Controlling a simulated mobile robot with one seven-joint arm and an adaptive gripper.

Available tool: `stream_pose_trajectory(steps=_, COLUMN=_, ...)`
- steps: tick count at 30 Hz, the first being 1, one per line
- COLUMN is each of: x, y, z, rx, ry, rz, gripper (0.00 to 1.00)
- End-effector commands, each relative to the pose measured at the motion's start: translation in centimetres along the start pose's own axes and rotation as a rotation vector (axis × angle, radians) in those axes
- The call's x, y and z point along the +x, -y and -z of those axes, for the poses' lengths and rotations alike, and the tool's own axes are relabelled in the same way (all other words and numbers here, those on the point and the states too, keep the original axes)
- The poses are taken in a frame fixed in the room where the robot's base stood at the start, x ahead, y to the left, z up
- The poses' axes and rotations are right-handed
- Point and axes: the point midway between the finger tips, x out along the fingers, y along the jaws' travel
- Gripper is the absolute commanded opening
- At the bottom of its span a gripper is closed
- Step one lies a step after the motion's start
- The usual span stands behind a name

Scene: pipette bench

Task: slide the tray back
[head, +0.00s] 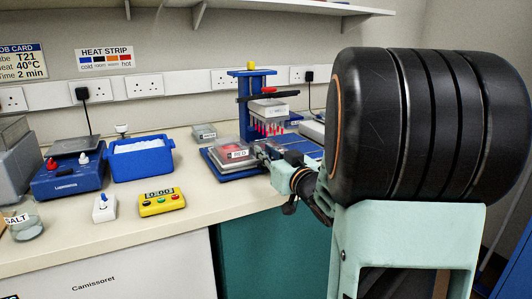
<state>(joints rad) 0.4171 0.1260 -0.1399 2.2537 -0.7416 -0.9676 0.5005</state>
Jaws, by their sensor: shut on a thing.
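A low tray (240,172), grey over a blue base, sits near the front of the bench beside the blue pipette stand. It carries a clear container (228,149) with red contents and a label reading RED. My gripper (259,150) reaches in from the right at the tray's right side and is shut on the tray. My gripper and wrist hide the right part of the tray and the exact contact.
The blue stand (257,79) has a red lever and a pale block with several red-filled tips over the bench. A blue ice tub (140,161), yellow timer (161,202) and small white switch box (104,208) stand to the left. Bare bench lies in front of the timer.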

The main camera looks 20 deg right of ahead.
Motion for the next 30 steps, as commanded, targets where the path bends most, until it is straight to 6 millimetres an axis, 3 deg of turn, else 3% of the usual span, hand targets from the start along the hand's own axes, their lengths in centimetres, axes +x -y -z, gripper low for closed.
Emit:
stream_pose_trajectory(steps=5, x=0.0, y=-0.2, z=0.0, rx=0.000, ry=0.000, rz=-0.001, gripper=0.00)
stream_pose_trajectory(steps=8, x=0.0, y=-1.4, z=0.2, rx=-0.001, ry=-0.002, rz=-0.004, gripper=0.00)
stream_pose_trajectory(steps=15, x=0.0, y=-7.7, z=0.3, rx=-0.001, ry=0.000, rz=-0.007, gripper=0.00)
stream_pose_trajectory(steps=21, x=0.0, y=-11.7, z=0.3, rx=-0.002, ry=-0.001, rz=-0.004, gripper=0.00)
stream_pose_trajectory(steps=30, x=0.0, y=-13.1, z=0.1, rx=-0.001, ry=-0.002, rz=-0.003, gripper=0.00)
